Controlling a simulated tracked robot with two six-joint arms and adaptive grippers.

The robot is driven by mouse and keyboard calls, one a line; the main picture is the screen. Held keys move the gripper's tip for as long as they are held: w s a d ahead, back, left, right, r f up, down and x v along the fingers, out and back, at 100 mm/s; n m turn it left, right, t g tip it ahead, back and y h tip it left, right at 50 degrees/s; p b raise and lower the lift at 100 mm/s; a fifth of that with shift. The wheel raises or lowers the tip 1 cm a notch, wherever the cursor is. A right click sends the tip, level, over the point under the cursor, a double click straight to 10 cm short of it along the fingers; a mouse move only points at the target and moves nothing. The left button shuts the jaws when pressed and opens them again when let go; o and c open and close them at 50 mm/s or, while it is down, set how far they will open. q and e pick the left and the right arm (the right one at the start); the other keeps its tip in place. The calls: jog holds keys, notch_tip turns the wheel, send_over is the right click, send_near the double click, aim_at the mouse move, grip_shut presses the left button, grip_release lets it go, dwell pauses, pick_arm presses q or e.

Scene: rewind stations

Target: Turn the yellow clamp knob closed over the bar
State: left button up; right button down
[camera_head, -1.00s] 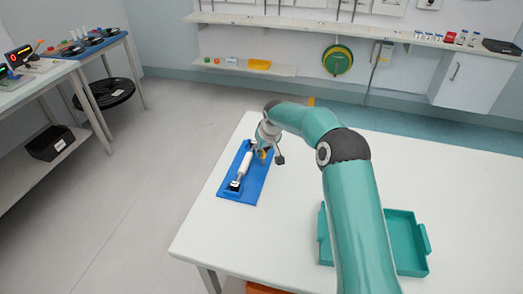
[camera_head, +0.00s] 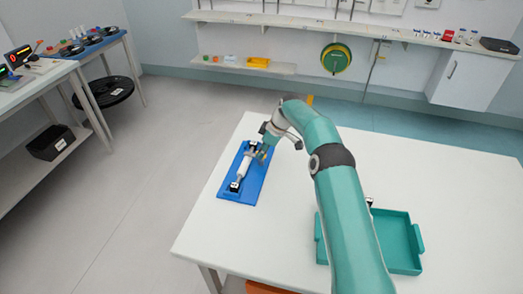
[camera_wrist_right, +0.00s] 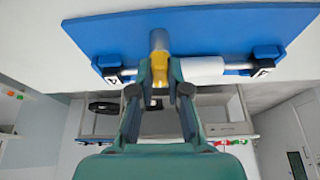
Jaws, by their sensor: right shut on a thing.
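The yellow knob (camera_wrist_right: 157,68) sits between the fingertips of my right gripper (camera_wrist_right: 158,72) in the right wrist view. The gripper is shut on it, and a paler round post continues beyond it towards the board. In the head view my right gripper (camera_head: 263,152) is at the far end of the blue board (camera_head: 256,190), largely hiding the knob. The bar (camera_wrist_right: 133,72) runs along the board and carries a white roll (camera_wrist_right: 203,67). Dark holders (camera_wrist_right: 263,66) support the bar near its ends. Whether the clamp lies over the bar is not clear. My left gripper is out of view.
The board lies on the left part of the white table (camera_head: 215,238). A teal tray (camera_head: 402,270) is on the right, partly behind my right arm. A side bench (camera_head: 45,75) stands at left with clear floor between. Shelves line the back wall.

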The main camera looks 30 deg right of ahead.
jog(key=shift+r+n, duration=0.1)
jog(key=shift+n, duration=0.3)
jog(key=c, duration=1.1)
grip_release()
jog(key=shift+c, duration=0.2)
jog(key=v, duration=1.1)
jog(key=shift+d+r, duration=0.25)
jog(key=shift+r, duration=0.1)
